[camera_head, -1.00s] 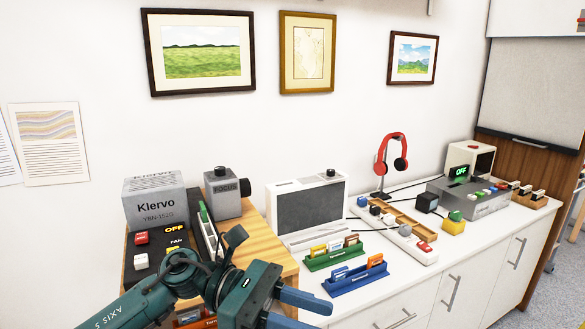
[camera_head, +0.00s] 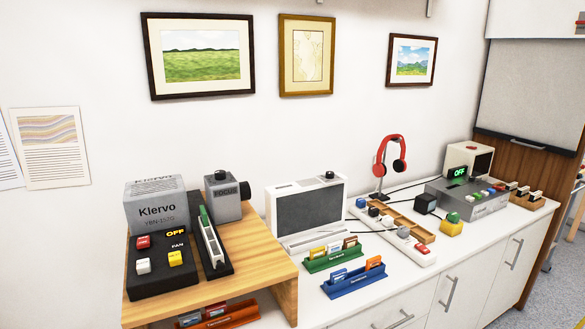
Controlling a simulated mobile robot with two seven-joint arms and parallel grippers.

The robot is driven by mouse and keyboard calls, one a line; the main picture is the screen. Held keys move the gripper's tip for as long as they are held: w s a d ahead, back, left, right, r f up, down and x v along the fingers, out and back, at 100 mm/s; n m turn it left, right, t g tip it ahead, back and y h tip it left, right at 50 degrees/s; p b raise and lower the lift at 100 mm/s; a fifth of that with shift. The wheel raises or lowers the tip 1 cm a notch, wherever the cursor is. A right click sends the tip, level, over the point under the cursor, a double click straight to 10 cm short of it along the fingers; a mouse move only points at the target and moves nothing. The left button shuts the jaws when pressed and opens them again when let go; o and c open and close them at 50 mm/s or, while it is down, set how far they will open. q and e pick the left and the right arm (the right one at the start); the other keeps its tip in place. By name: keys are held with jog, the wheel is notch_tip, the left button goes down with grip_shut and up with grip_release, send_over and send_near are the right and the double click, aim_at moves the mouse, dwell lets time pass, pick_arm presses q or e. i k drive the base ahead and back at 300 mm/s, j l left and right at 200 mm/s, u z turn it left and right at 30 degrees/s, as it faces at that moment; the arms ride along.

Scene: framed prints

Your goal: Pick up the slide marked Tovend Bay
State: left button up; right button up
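Small slides stand in three racks, and their markings are too small to read, so I cannot tell which is Tovend Bay. The green rack (camera_head: 332,263) holds a yellow slide (camera_head: 318,251), a pale slide (camera_head: 334,247) and a brown slide (camera_head: 350,242). The blue rack (camera_head: 354,286) in front holds a blue slide (camera_head: 339,275) and an orange slide (camera_head: 374,262). An orange rack (camera_head: 233,316) sits low under the wooden riser with a blue slide (camera_head: 190,319) and a reddish slide (camera_head: 215,309), partly cut off by the frame. Neither gripper is in view.
A grey-screened box (camera_head: 310,212) is behind the racks. A button strip (camera_head: 395,232), red headphones (camera_head: 390,163) and a grey console (camera_head: 470,199) are to the right. The counter's front right is clear.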

aim_at(338, 276)
jog(key=i+l, duration=0.2)
jog(key=l, duration=0.15)
jog(key=i+l+u, duration=0.1)
jog(key=l, duration=0.25)
jog(key=i+l, duration=0.25)
jog(key=i+l+u, duration=0.05)
jog(key=l, duration=0.05)
